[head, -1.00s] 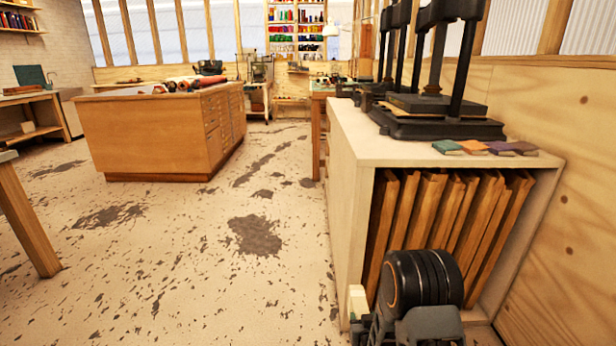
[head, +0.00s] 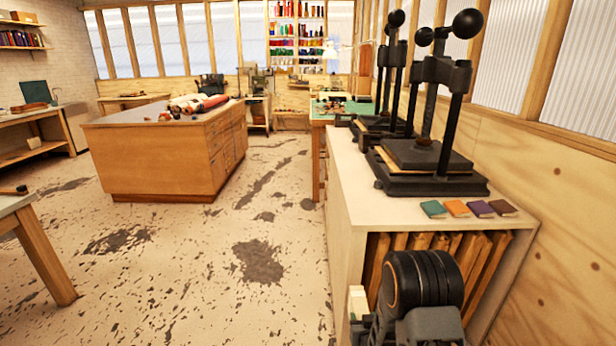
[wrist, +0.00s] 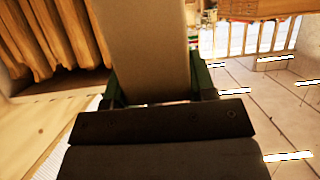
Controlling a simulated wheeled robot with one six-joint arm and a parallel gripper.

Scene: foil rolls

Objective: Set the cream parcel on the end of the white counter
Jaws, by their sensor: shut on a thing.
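The cream parcel (wrist: 145,45) is a long pale block between the green fingers of my gripper (wrist: 157,85) in the wrist view. My gripper is shut on it, and its far end runs out of the top of that view. In the head view a small cream piece of the parcel (head: 357,301) shows beside my dark arm, which hides the rest. The white counter (head: 345,185) stands at right, beyond my arm. The parcel is in front of the counter's near end and lower than its top.
Black presses (head: 425,150) stand on the counter. Several small coloured books (head: 456,208) lie near its front right corner. Wooden boards (head: 400,243) lean in the open shelf below. The counter top's front left part is bare. Floor is clear towards the wooden cabinet (head: 160,160).

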